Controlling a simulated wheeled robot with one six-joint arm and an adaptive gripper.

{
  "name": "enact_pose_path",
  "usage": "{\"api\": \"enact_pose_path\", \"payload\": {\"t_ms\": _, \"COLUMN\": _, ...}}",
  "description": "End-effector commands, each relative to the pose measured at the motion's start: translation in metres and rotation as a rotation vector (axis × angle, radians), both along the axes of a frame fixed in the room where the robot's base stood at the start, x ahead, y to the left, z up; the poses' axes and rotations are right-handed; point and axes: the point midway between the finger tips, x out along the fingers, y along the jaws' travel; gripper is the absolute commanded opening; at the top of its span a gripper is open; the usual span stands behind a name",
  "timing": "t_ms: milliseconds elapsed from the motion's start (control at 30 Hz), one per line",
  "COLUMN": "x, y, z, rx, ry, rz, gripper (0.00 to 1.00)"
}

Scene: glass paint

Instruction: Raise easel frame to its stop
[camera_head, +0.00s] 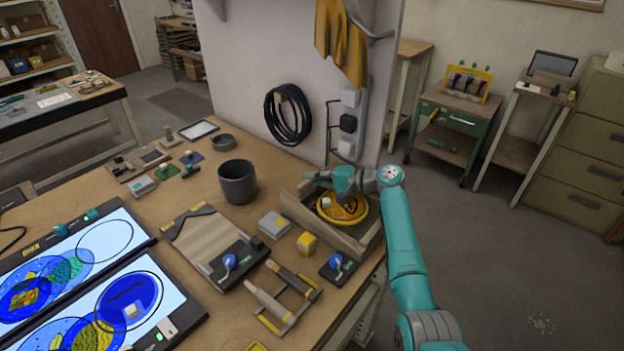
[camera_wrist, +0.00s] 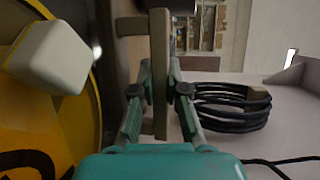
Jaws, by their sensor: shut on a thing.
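The wooden easel frame (camera_head: 348,242) lies low at the table's right end, its front bar showing. A yellow round piece (camera_head: 356,211) with a pale block (camera_head: 337,211) on it sits within the frame. My gripper (camera_head: 316,177) is at the frame's far side. In the wrist view my gripper (camera_wrist: 160,95) is shut on an upright-looking wooden bar (camera_wrist: 159,40) of the frame. The yellow piece (camera_wrist: 45,125) and pale block (camera_wrist: 50,57) show close on the left. My wrist hides part of the frame's far side in the head view.
A wall with a coiled black cable (camera_head: 288,115) stands behind the frame; the coil also shows in the wrist view (camera_wrist: 232,108). A dark pot (camera_head: 238,181), a grey box (camera_head: 274,225) and a yellow box (camera_head: 306,243) stand left of the frame. Lit panels (camera_head: 85,265) lie at left.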

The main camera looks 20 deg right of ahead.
Motion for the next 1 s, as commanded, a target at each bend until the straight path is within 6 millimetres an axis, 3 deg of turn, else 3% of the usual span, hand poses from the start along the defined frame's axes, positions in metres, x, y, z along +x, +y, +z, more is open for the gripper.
{"api": "enact_pose_path", "payload": {"t_ms": 367, "x": -0.004, "y": -0.003, "z": 0.019, "rx": 0.047, "ry": -0.065, "rz": 0.0, "gripper": 0.0}}
{"api": "enact_pose_path", "payload": {"t_ms": 1000, "x": -0.029, "y": -0.022, "z": 0.085, "rx": 0.23, "ry": -0.318, "rz": -0.001, "gripper": 0.0}}
